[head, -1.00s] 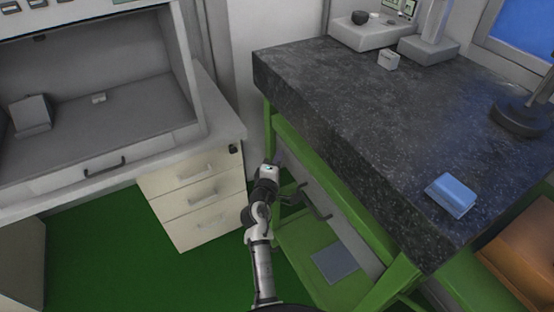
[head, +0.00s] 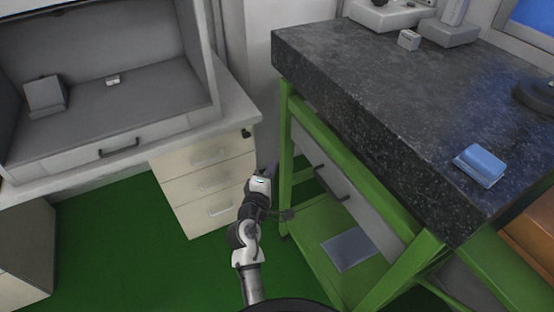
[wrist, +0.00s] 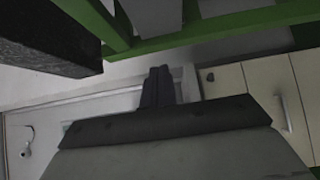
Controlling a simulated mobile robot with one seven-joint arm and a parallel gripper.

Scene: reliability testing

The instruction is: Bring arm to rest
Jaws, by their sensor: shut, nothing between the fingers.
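My arm (head: 247,257) rises from the bottom middle of the head view, bent, with white and dark segments. My gripper (head: 273,171) is at its far end, in front of the cream drawer unit and left of the green table frame. In the wrist view, the two dark fingers of my gripper (wrist: 158,73) are together with nothing between them. They appear clear of the surfaces around them.
A dark stone-topped table (head: 380,110) on a green frame (head: 285,160) stands close on the right, with a blue box (head: 480,165) on top. The drawer unit (head: 212,190) is behind my arm. Green floor (head: 110,250) is free at left.

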